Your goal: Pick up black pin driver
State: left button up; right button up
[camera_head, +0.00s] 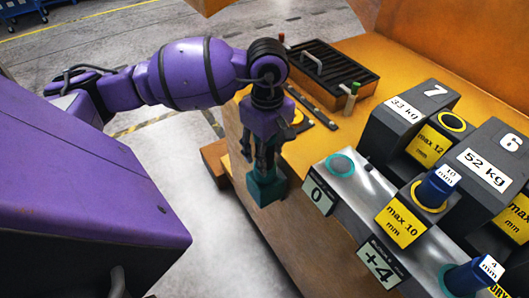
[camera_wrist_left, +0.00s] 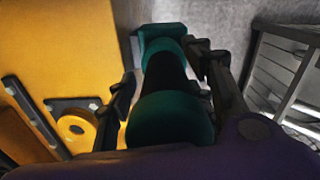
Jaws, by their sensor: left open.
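My left gripper (camera_head: 265,158) points down beside the left edge of the orange bench; its fingers are open. A teal-and-black piece (camera_head: 266,187) shows at the fingertips, its teal end lowest. In the left wrist view the piece (camera_wrist_left: 165,75) has a rounded teal near end, a black middle and a squarish teal far end. It lies between the fingers of my left gripper (camera_wrist_left: 165,85); I cannot tell whether they touch it. No label marks the black pin driver, and I cannot tell whether this piece is it. My right gripper is not in view.
Dark bars and a yellow ring (camera_head: 297,117) lie near the gripper. A grey fixture (camera_head: 345,185) and heavy numbered castings (camera_head: 412,117) fill the right.

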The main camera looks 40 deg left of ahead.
pick_arm(q)
grip_shut()
jog(key=shift+r, duration=0.15)
dwell(0.4)
jog(key=shift+w+r, duration=0.1)
jog(key=shift+r, duration=0.3)
notch_tip(320, 180, up, 8)
jog(key=shift+r+b, duration=0.1)
jog(key=shift+b, duration=0.2)
notch_tip(320, 180, up, 11)
jog(key=p, duration=0.3)
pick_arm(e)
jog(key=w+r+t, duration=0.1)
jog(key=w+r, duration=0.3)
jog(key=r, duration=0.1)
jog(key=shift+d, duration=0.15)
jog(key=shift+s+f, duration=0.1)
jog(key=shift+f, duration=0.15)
